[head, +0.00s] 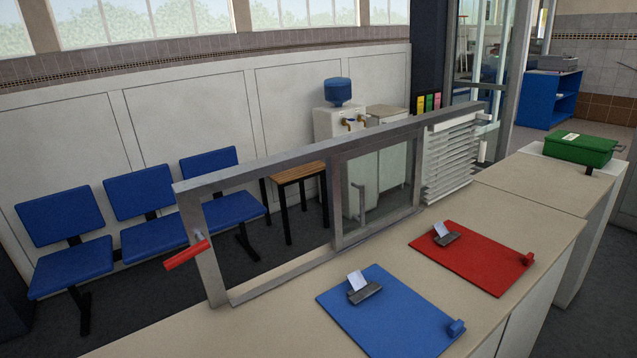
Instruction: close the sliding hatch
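The sliding hatch (290,164) is a grey metal frame standing along a counter. Its glass pane (396,182) sits in the right part of the frame, with an upright grey handle (360,202) near the pane's left side. The left part of the frame is an open gap, through which chairs and floor show. A red bar (186,255) sticks out beside the left post of the frame; I cannot tell what it belongs to. My gripper is not in view.
The beige counter (275,330) runs in front of the hatch. On it lie a blue clipboard (395,325) and a red clipboard (480,262). A green box (582,149) stands at the far right. White slats (450,158) adjoin the hatch. Blue chairs (140,215) stand behind.

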